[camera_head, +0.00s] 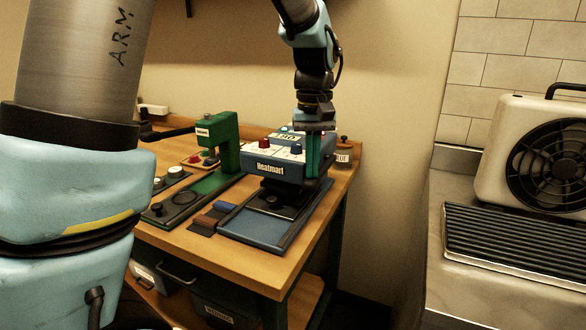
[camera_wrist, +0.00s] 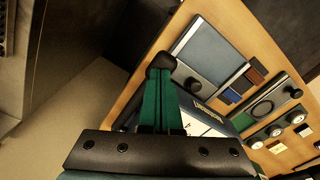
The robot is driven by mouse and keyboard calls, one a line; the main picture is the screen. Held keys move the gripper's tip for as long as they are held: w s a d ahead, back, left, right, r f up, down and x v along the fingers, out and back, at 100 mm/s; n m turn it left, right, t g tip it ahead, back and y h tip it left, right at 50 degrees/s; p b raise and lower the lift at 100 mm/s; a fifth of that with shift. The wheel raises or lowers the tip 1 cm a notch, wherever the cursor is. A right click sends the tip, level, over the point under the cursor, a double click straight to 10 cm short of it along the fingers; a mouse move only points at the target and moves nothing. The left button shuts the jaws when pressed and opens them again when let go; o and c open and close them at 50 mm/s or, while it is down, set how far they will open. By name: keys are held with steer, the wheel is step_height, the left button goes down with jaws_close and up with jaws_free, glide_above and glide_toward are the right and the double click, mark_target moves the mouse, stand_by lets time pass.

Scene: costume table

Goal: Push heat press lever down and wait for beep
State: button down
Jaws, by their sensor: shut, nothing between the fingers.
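The heat press (camera_head: 270,171) is a white and blue machine marked "Heatmart", with a red knob on top, standing at the right end of the wooden table. Its flat blue-grey lower plate (camera_head: 252,231) lies in front, and also shows in the wrist view (camera_wrist: 212,55). My gripper (camera_head: 318,172) is shut and empty, pointing down beside the right side of the press head. In the wrist view its green fingers (camera_wrist: 158,78) end at a dark rounded piece; I cannot tell whether this is part of the lever. The lever is not clearly visible, and contact is unclear.
A green press (camera_head: 226,145) with a black handle stands to the left on the table (camera_head: 185,238). Small brown and blue pieces (camera_head: 207,219) lie between the machines. A labelled jar (camera_head: 343,154) stands behind my gripper. A fan unit (camera_head: 535,150) stands on the right counter.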

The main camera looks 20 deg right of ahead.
steer(key=shift+f+b, duration=0.45)
steer(key=shift+f, duration=0.6)
steer(key=shift+w+f, duration=0.1)
steer(key=shift+f, duration=0.15)
steer(key=shift+d, duration=0.1)
steer(key=shift+r, duration=0.1)
step_height(320, 180, up, 15)
steer(key=p, duration=1.3)
